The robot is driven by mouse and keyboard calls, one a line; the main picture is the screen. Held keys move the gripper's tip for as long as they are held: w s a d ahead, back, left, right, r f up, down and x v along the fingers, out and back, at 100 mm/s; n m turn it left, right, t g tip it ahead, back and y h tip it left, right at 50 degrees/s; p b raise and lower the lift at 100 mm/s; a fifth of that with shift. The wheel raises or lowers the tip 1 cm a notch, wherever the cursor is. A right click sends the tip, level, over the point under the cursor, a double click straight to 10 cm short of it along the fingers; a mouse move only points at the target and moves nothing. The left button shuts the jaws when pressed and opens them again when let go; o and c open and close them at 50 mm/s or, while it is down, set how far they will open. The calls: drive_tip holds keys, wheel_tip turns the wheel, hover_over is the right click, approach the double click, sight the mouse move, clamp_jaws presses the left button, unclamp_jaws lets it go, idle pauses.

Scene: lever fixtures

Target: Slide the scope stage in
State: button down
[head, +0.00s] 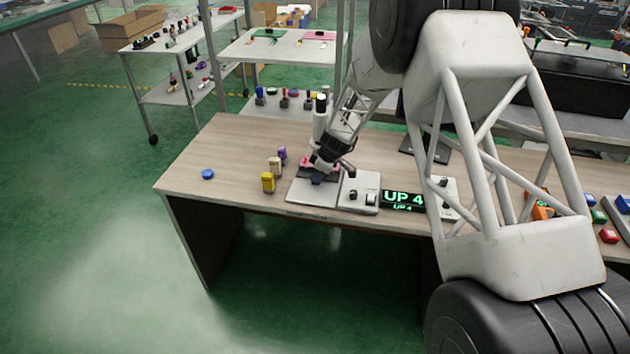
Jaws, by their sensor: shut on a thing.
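The microscope (320,122), with a white body and black top, stands on a pale grey base plate (312,196) near the front edge of the table. The scope stage (304,174) is a dark flat plate low on this base. My gripper (319,170) reaches down from the upper right, beside the microscope body. It is shut on the scope stage, by a small dark part at its front. Pinkish-red parts show at the fingers. The arm and fingers hide part of the stage, so its exact depth is unclear.
A grey switch box (358,192) and a display reading "UP 4" (403,200) stand right of the base. Yellow (268,182), beige (275,166) and purple (282,154) blocks stand to the left.

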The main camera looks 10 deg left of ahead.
drive_tip(key=shift+w+r, duration=0.15)
drive_tip(key=shift+w, duration=0.15)
drive_tip(key=c, duration=1.4)
unclamp_jaws()
drive_tip(key=o, duration=0.4)
drive_tip(key=shift+c, duration=0.2)
drive_tip(key=shift+s, duration=0.1)
drive_tip(key=v, duration=0.7)
drive_tip(key=shift+d+r, duration=0.2)
drive_tip(key=shift+r, duration=0.1)
drive_tip(key=shift+r, duration=0.1)
